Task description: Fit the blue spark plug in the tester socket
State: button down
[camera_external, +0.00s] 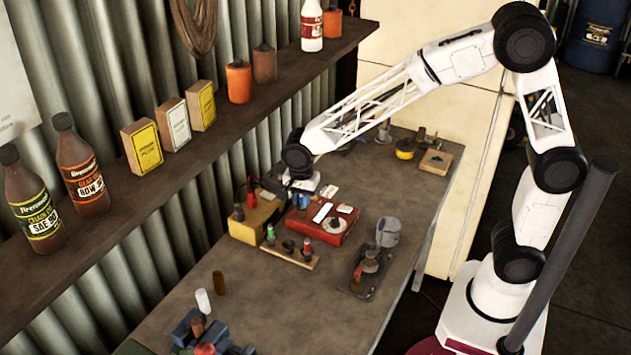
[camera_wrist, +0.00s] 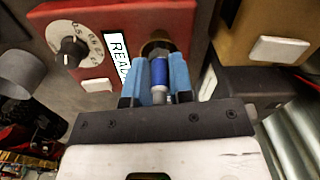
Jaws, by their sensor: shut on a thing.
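The red tester (camera_external: 340,232) lies on the bench in the external view. In the wrist view the tester (camera_wrist: 150,18) shows a dial (camera_wrist: 75,50), a white label and a round brass-coloured socket (camera_wrist: 147,50). My gripper (camera_wrist: 158,75) is shut on the blue spark plug (camera_wrist: 159,72), its blue fingers on either side. The plug's far end lines up with the socket and overlaps it in the picture; I cannot tell whether it is inside. In the external view my gripper (camera_external: 301,183) is at the tester's far end, and the plug is hidden.
A yellow box (camera_external: 247,230) stands left of the tester. A wooden rack (camera_external: 296,259) with several plugs lies in front. A dark stand (camera_external: 357,285) and a grey cup (camera_external: 388,232) are to the right. The shelf (camera_external: 130,215) runs along the left wall.

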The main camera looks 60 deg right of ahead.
jog(key=shift+f, duration=0.25)
dwell(0.3)
jog(key=c, duration=0.5)
grip_release()
jog(key=shift+r, duration=0.2)
jog(key=shift+r, duration=3.3)
